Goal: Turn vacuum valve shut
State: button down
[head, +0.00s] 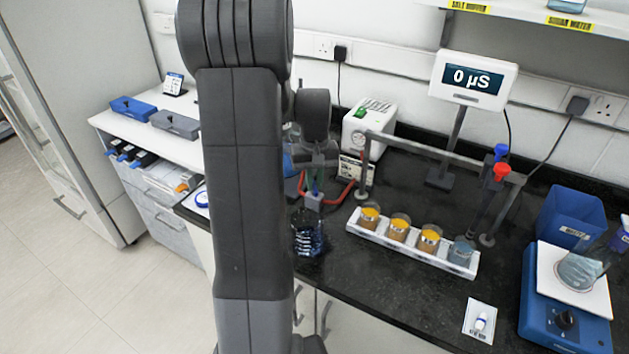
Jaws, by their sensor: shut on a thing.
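My gripper (314,188) points down in the middle of the head view, just right of my upright arm link. It is shut on what looks like the vacuum valve, which is mostly hidden between the fingers. A red hose (345,193) runs beside it to the white pump box (369,128) with a green switch at the back. A dark glass vessel with a bluish content (308,236) stands below my gripper. The turn of the valve handle cannot be made out.
A white rack (360,232) holds several beakers, most with orange content, right of my gripper. A metal rail frame (430,150) and a 0 µS meter (473,78) stand behind. A blue stirrer (565,318) and blue bin (570,220) are at right.

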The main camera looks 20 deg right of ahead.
jog(key=m, duration=0.4)
jog(key=shift+m, duration=1.8)
jog(key=c, duration=1.5)
grip_release()
